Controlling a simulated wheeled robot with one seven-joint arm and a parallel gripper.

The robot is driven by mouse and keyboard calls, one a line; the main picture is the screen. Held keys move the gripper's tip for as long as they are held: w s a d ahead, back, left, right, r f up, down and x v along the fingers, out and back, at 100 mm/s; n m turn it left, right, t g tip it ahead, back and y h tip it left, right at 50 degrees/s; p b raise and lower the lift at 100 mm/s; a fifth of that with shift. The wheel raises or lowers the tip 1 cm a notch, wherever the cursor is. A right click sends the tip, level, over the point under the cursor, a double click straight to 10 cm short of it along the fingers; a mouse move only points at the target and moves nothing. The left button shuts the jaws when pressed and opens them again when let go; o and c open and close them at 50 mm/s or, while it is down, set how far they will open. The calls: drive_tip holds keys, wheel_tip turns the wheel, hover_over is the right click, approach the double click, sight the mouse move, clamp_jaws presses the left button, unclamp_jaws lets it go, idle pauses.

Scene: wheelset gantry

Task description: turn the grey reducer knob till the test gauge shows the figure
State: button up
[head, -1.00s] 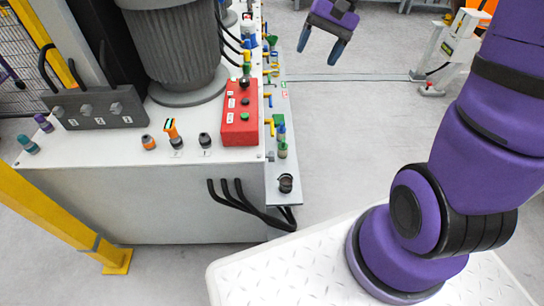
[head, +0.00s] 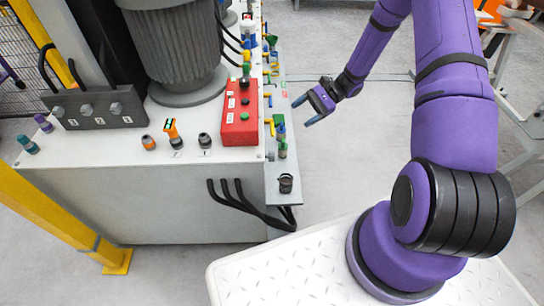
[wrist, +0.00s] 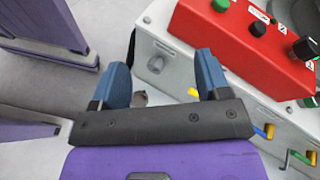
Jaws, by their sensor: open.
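My gripper (head: 303,111) is open and empty, to the right of the cabinet's side shelf in the head view. In the wrist view its two blue fingers (wrist: 162,68) stand apart. A dark round part (wrist: 139,98) is partly hidden behind the gripper. An orange handheld gauge (head: 171,130) with a small dark screen stands on the cabinet top; its figure is too small to read.
A red button box (head: 240,115) sits on the cabinet's right edge. The side shelf (head: 277,200) carries yellow-handled and green valves (head: 281,140) and a black round fitting (head: 286,184). Black hoses (head: 240,205) hang in front. Floor right of the shelf is clear.

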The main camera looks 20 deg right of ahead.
sight(272, 156)
wheel_tip(272, 156, down, 19)
drive_tip(key=s+m+t+y, duration=0.2)
drive_tip(key=m+t+y, duration=0.1)
drive_tip(key=m+t, duration=0.4)
drive_tip(key=shift+m, duration=0.4)
drive_tip(key=x, duration=1.1)
drive_tip(key=shift+s+a+r, duration=0.1)
drive_tip(key=shift+s+a, duration=0.15)
drive_tip(key=c, duration=0.9)
